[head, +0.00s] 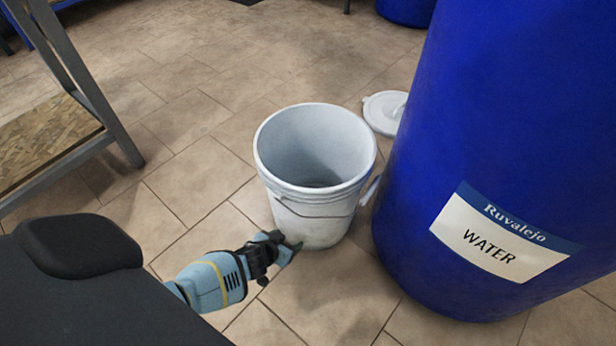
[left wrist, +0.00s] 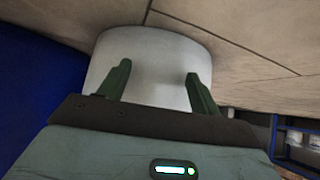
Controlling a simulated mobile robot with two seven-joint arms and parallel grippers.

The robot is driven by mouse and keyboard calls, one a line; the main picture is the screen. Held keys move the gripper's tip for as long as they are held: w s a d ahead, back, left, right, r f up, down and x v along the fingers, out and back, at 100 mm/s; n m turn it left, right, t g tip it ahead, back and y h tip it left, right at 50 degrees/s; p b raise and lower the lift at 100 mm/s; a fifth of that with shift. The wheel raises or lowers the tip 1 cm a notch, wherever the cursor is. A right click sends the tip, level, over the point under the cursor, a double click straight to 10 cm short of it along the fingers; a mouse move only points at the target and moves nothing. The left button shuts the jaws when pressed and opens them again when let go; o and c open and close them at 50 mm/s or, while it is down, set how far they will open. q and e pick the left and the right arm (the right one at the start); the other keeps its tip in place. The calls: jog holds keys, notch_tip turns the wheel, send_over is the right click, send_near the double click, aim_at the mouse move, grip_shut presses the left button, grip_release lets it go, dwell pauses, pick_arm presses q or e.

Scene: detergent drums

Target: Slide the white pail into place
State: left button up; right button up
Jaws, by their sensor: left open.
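The white pail (head: 312,216) stands upright and open on the tiled floor in the head view, with a thin wire handle hanging on its near side. It looks empty. My left gripper (head: 290,247) is low at the pail's near left side, close to its lower wall. In the left wrist view the pail (left wrist: 150,62) lies straight ahead of the two green fingers (left wrist: 159,85), which are spread apart with nothing held between them. I cannot tell whether the fingertips touch the wall. My right gripper is in neither view.
A large blue drum (head: 430,150) labelled WATER stands close to the pail's right. A white lid (head: 384,112) lies on the floor behind, beside the drum. A metal-framed shelf (head: 88,85) stands at the left.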

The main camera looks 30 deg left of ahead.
aim_at(291, 233)
pick_arm(q)
jog(key=shift+w+r, duration=0.15)
jog(key=shift+w, duration=1.95)
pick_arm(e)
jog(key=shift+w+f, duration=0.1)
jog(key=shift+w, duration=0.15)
